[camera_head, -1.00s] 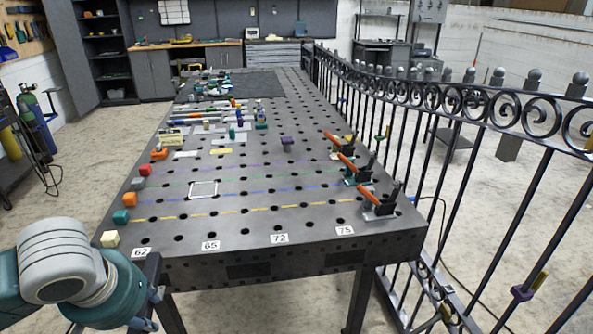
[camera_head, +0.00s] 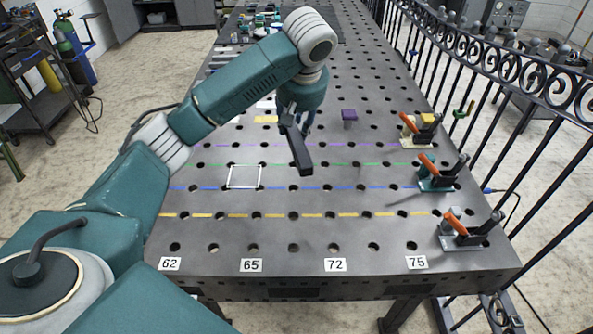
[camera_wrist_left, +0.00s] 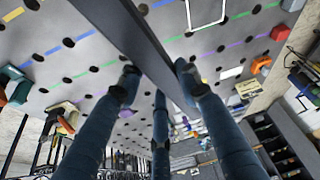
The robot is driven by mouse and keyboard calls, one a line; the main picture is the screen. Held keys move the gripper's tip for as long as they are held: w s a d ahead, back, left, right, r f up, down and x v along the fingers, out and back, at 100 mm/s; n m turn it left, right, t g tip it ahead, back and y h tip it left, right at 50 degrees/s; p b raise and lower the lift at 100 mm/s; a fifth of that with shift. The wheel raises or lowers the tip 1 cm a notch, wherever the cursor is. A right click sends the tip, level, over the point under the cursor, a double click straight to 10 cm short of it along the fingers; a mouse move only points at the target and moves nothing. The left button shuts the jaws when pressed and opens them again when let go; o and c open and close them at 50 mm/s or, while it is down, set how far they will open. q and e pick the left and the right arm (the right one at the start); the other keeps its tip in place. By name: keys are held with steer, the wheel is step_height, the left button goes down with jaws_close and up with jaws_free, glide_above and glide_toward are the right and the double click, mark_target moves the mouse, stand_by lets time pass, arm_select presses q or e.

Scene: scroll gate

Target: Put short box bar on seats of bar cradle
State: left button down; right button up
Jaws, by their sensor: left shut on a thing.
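My left gripper (camera_head: 292,116) is over the middle of the table, shut on a dark grey box bar (camera_head: 299,153). The bar slants down toward the front, clear of the tabletop as far as I can tell. In the left wrist view the bar (camera_wrist_left: 135,38) runs between the fingers of the left gripper (camera_wrist_left: 160,78). I cannot pick out the bar cradle with certainty; my arm hides part of the table's far half. My right gripper is not in view.
The perforated table (camera_head: 300,255) has a white square outline (camera_head: 244,177) and coloured dashed lines. A purple block (camera_head: 349,116) stands right of the bar. Orange-handled clamps (camera_head: 463,231) line the right edge, beside an iron fence (camera_head: 475,75). The front middle is clear.

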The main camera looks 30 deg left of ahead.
arm_select(q)
steer(key=a, duration=0.1)
steer(key=a+n, duration=0.1)
steer(key=shift+s+a+r+n+y, duration=0.2)
steer(key=shift+a+r+n+y, duration=0.1)
steer(key=shift+a, duration=0.1)
step_height(320, 180, down, 4)
steer(key=b, duration=0.1)
steer(key=p, duration=0.2)
glide_above(284, 182)
steer(key=d, duration=0.1)
steer(key=f, duration=1.1)
steer(key=shift+s+f, duration=0.3)
step_height(284, 182, down, 3)
steer(key=shift+f+p, duration=0.1)
steer(key=shift+p, duration=0.35)
steer(key=shift+f, duration=0.5)
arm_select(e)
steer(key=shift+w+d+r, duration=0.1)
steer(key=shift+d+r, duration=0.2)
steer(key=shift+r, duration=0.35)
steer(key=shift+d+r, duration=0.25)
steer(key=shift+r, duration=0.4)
arm_select(q)
steer(key=shift+f, duration=0.1)
steer(key=c, duration=1.5)
jaws_free()
steer(key=shift+s+d, duration=0.1)
